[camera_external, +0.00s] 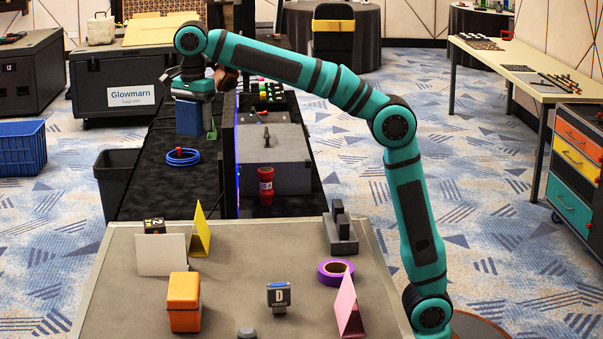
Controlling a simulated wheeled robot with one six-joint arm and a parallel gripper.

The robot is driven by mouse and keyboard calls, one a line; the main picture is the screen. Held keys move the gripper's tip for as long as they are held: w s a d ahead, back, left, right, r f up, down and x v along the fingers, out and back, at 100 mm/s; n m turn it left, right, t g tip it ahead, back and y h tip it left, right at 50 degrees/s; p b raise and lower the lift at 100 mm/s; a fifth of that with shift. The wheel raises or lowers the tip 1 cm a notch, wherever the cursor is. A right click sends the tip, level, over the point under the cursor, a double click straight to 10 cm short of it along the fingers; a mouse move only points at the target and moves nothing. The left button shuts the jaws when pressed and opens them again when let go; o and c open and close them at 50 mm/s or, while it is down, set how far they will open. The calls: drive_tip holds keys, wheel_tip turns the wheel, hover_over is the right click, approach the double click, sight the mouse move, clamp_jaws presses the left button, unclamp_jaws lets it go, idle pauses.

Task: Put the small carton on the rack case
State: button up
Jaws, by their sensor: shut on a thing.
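My gripper (192,95) hangs from the arm at the upper left, fingers down. It is shut on a small blue box (188,118), which looks like the small carton. The box is held upright, and it shows above a black cloth-covered surface with a blue ring on it. The fingertips are partly hidden by the gripper body and the box.
A blue cable ring (183,161) lies below the box. A grey case (283,143) and a red cup-like object (266,187) are to its right. A black bin (117,178) and blue crate (22,150) stand left. The near table (240,270) holds several small objects.

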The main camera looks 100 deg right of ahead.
drive_tip(key=s+a+n, duration=0.3)
drive_tip(key=a, duration=1.5)
drive_tip(key=s+a+n, duration=0.2)
drive_tip(key=s+a, duration=0.1)
drive_tip(key=a, duration=1.5)
drive_tip(key=s+a+n, duration=0.2)
drive_tip(key=s+a, duration=0.6)
drive_tip(key=a, duration=0.4)
wheel_tip(320, 180, down, 15)
drive_tip(key=shift+f, duration=0.15)
drive_tip(key=shift+f, duration=0.1)
drive_tip(key=o, duration=1.2)
